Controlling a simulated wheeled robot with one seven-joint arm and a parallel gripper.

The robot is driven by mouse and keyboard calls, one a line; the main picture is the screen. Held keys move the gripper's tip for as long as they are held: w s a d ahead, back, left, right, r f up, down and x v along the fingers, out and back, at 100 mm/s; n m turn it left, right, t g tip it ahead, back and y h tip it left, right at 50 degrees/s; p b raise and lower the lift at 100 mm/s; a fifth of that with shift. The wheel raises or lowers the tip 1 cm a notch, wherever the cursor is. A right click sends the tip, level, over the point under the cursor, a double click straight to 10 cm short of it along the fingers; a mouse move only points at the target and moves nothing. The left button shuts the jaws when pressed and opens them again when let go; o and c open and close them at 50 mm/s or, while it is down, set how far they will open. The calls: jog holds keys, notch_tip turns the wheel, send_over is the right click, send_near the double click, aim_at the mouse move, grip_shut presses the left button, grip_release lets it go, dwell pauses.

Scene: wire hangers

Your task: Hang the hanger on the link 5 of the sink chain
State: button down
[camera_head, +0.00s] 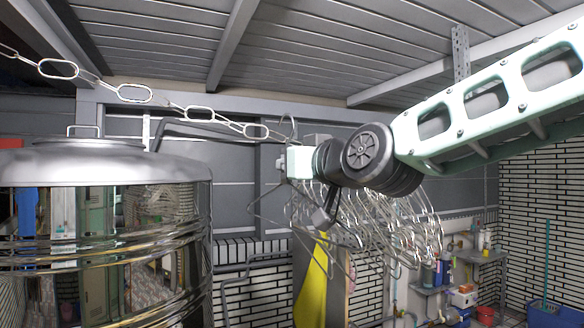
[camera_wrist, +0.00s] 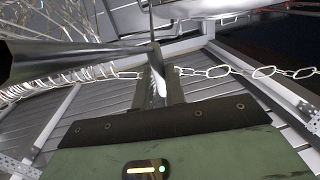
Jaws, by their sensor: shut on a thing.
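The sink chain (camera_head: 200,113) runs in silver oval links from the upper left down to the right, toward my gripper. In the wrist view, the chain (camera_wrist: 217,71) crosses behind the fingers. My gripper (camera_head: 284,162) is shut on a wire hanger, just right of and slightly below the chain's lowest clearly visible links. The hanger's hook (camera_head: 290,127) rises above the fingers, near the chain; contact cannot be told. In the wrist view, the hanger (camera_wrist: 153,22) shows as metal wire at the fingertips (camera_wrist: 157,85). My gripper partly hides the hanger and the chain's right-hand part.
Several wire hangers (camera_head: 405,235) hang in a cluster behind and below my arm. A large shiny steel tank (camera_head: 100,165) stands at left below the chain. A yellow object (camera_head: 312,285) is below the gripper. Shelves and a blue bucket (camera_head: 552,313) are at right.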

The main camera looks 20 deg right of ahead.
jog(key=shift+w, duration=0.15)
jog(key=shift+w+a+b, duration=0.2)
jog(key=shift+w, duration=1.45)
jog(key=shift+w+a+b, duration=0.15)
jog(key=shift+w+a, duration=0.1)
jog(key=shift+w, duration=1.35)
jog(key=shift+w+a+b, duration=0.2)
jog(key=shift+w, duration=1.45)
jog(key=shift+w+f+b, duration=0.35)
jog(key=shift+f+b, duration=0.2)
jog(key=shift+f, duration=0.05)
jog(key=shift+w+a+f+b, duration=0.1)
jog(key=shift+w+f+b, duration=0.1)
jog(key=shift+w, duration=0.3)
jog(key=shift+w+a+f+b, duration=0.1)
jog(key=shift+w+f+b, duration=0.1)
jog(key=shift+w, duration=0.25)
jog(key=shift+f+b, duration=0.3)
jog(key=shift+b, duration=0.05)
jog(key=c, duration=1.4)
grip_release()
jog(key=shift+o, duration=0.2)
